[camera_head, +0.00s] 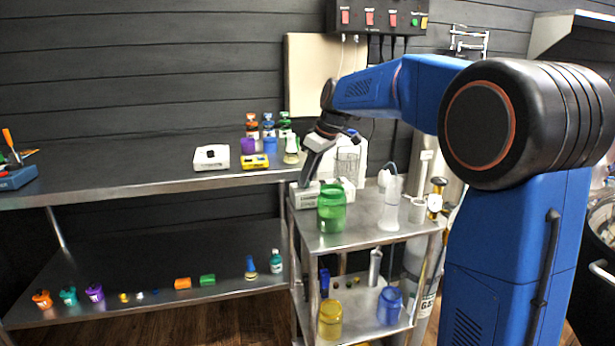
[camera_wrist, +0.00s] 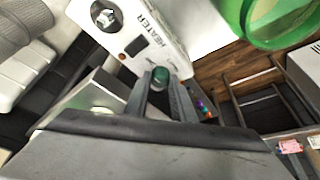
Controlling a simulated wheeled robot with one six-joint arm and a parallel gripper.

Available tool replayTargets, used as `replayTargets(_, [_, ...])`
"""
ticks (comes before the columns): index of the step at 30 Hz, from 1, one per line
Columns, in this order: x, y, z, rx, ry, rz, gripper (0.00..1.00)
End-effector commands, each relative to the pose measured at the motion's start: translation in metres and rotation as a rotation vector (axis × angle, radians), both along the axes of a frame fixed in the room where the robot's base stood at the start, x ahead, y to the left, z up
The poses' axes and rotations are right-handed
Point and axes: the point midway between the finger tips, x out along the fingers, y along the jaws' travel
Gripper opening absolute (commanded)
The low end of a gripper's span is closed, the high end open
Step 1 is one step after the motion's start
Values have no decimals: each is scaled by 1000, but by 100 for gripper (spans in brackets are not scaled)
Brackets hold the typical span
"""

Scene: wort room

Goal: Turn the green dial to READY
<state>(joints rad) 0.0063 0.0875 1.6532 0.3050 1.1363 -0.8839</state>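A white heater box (camera_wrist: 150,40) labelled HEATER lies under my gripper in the wrist view. A green dial (camera_wrist: 160,77) sits near its edge. My gripper's (camera_wrist: 160,84) two dark fingers stand on either side of the dial. The fingers are apart, but whether they touch the dial I cannot tell. The dial's pointer and any READY mark cannot be made out. In the head view my gripper (camera_head: 305,180) points down at the heater (camera_head: 306,198) on the steel cart, and the dial is not discernible there.
A green jar (camera_head: 332,208) stands close in front of the heater on the cart (camera_head: 365,236). A clear cylinder (camera_head: 391,205) stands to the right. The long steel bench (camera_head: 130,184) at left holds a white device (camera_head: 211,158), a yellow device (camera_head: 255,162) and bottles.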

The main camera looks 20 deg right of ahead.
Motion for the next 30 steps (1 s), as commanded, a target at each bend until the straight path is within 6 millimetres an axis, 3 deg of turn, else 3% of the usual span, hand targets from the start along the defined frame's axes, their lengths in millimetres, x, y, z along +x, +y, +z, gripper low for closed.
replayTargets(1, [0, 0, 0, 0, 0, 0, 9])
replayTargets(3, [0, 0, 0, 0, 0, 0, 0])
replayTargets(16, [-1, 1, 1, -1, -2, -81, 0])
replayTargets(30, [-2, 5, 1, 0, -3, -475, 0])
